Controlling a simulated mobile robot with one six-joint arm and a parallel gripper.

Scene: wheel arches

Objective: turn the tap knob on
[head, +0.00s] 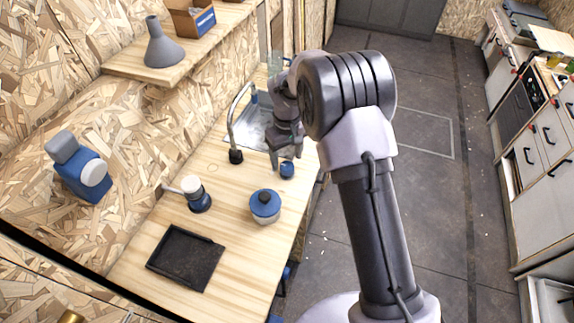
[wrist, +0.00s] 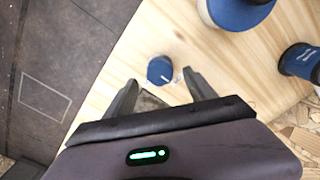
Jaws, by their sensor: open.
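The tap knob (head: 287,169) is a small blue round knob on the wooden counter, beside the sink. In the wrist view the knob (wrist: 159,69) lies between the lines of my two fingers, close to their tips, with a small light mark on its side. My gripper (head: 284,161) is open and empty, pointing down over the knob; its fingers also show in the wrist view (wrist: 160,82). I cannot tell whether either finger touches the knob. The curved grey tap (head: 237,115) with a dark base stands left of my gripper. The sink (head: 255,125) is partly hidden by my arm.
On the counter are a blue-and-white pot (head: 265,206), a blue item with a white top (head: 196,194) and a black tray (head: 187,257). A shelf (head: 185,62) holds a grey funnel (head: 163,45) and a box (head: 190,18). Open floor lies right of the counter.

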